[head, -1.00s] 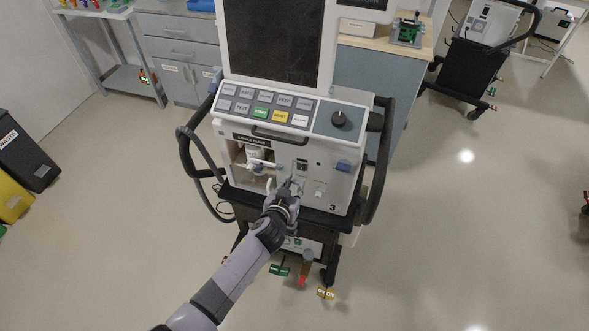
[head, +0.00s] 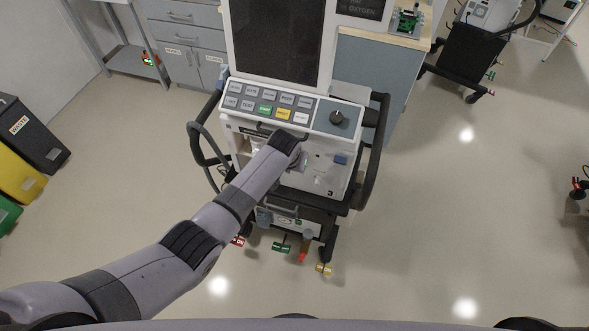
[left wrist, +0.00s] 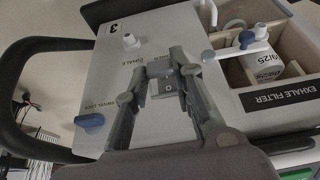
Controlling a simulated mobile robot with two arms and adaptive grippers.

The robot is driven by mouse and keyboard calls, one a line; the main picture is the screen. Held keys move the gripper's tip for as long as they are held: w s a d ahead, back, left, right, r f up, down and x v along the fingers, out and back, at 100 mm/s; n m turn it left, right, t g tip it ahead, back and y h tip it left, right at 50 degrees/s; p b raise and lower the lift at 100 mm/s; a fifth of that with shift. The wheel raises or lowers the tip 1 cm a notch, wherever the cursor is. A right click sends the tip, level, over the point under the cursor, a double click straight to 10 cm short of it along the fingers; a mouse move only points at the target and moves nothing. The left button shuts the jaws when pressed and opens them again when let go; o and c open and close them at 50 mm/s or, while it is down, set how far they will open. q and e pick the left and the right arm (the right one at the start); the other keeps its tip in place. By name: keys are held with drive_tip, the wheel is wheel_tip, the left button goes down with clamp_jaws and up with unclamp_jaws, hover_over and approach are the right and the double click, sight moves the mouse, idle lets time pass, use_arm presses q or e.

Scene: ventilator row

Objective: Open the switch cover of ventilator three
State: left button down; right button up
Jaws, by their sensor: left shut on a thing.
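Ventilator three (head: 322,178) stands in front of me, with the "3" on its lower front panel, which also fills much of the left wrist view (left wrist: 95,62). In the left wrist view my left gripper (left wrist: 162,65) reaches over this panel, its two fingers either side of a small grey switch cover (left wrist: 163,84) with a light marked part. The jaws are closed on the cover. How far the cover is tilted I cannot tell. In the head view my left forearm hides most of the switch area. My right gripper is not in view.
The exhale filter bay (left wrist: 285,65) with a white canister (left wrist: 262,62) and pale tubing is beside the switch. A blue knob (left wrist: 90,121) sits on the panel's other side. Black side handles (head: 376,150) flank the ventilator. Open floor (head: 450,220) lies to the right.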

use_arm(q)
drive_tip(key=shift+w+d+r+g+y+b, duration=0.1)
drive_tip(key=shift+w+r+g+y+b, duration=0.25)
drive_tip(key=shift+g+b, duration=0.3)
drive_tip(key=shift+w+d+r+g+y+b, duration=0.15)
drive_tip(key=shift+r+g+b, duration=0.3)
drive_tip(key=shift+g, duration=0.4)
drive_tip(key=c, duration=1.4)
unclamp_jaws()
drive_tip(key=shift+o, duration=0.2)
drive_tip(key=shift+a, duration=0.1)
drive_tip(key=shift+r, duration=0.2)
wheel_tip(320, 180, up, 12)
drive_tip(key=s, duration=0.1)
drive_tip(key=shift+s+a+f, duration=0.2)
drive_tip(key=shift+f, duration=0.1)
